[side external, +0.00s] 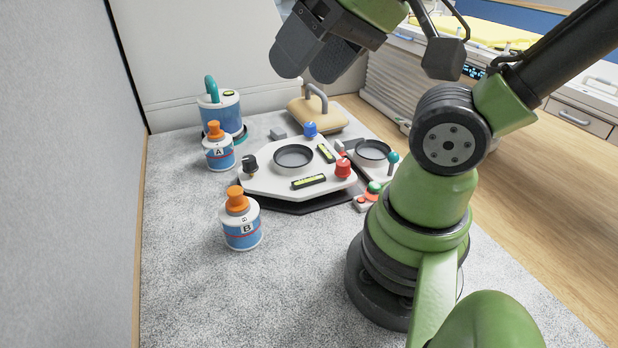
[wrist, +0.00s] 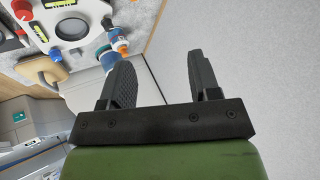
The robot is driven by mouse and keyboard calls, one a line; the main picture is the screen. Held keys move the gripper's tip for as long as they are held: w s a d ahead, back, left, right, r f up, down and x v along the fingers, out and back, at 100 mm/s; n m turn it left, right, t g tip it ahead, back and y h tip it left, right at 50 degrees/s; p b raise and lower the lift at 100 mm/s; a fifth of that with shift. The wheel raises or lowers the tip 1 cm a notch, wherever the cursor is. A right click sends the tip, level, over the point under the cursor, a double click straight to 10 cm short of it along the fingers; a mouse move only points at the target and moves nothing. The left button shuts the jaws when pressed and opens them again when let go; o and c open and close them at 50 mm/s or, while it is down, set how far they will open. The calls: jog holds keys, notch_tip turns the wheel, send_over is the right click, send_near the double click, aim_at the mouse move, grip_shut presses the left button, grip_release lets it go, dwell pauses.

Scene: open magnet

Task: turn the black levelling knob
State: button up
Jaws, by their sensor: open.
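The black levelling knob (side external: 250,164) stands at the left corner of the white levelling plate (side external: 262,184) in the side external view. A blue knob (side external: 310,130) is at the plate's back and a red knob (side external: 343,168) at its right. My gripper (side external: 305,62) is high above and behind the plate, apart from every knob. In the wrist view my gripper (wrist: 165,75) is open, with nothing between its fingers.
Bottle A (side external: 219,148) and bottle B (side external: 241,220) stand left of the plate. A blue-and-white canister (side external: 220,108) stands behind bottle A. A tan block with a handle (side external: 318,115) is behind the plate. A wall (side external: 65,170) bounds the left. The front of the grey surface (side external: 255,300) is clear.

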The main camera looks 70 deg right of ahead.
jog(key=n+g+h, duration=0.2)
jog(key=n+g, duration=0.5)
jog(key=n, duration=0.1)
send_over(249, 158)
notch_tip(249, 158, down, 16)
jog(key=shift+r, duration=0.25)
notch_tip(249, 158, down, 10)
jog(key=c, duration=0.9)
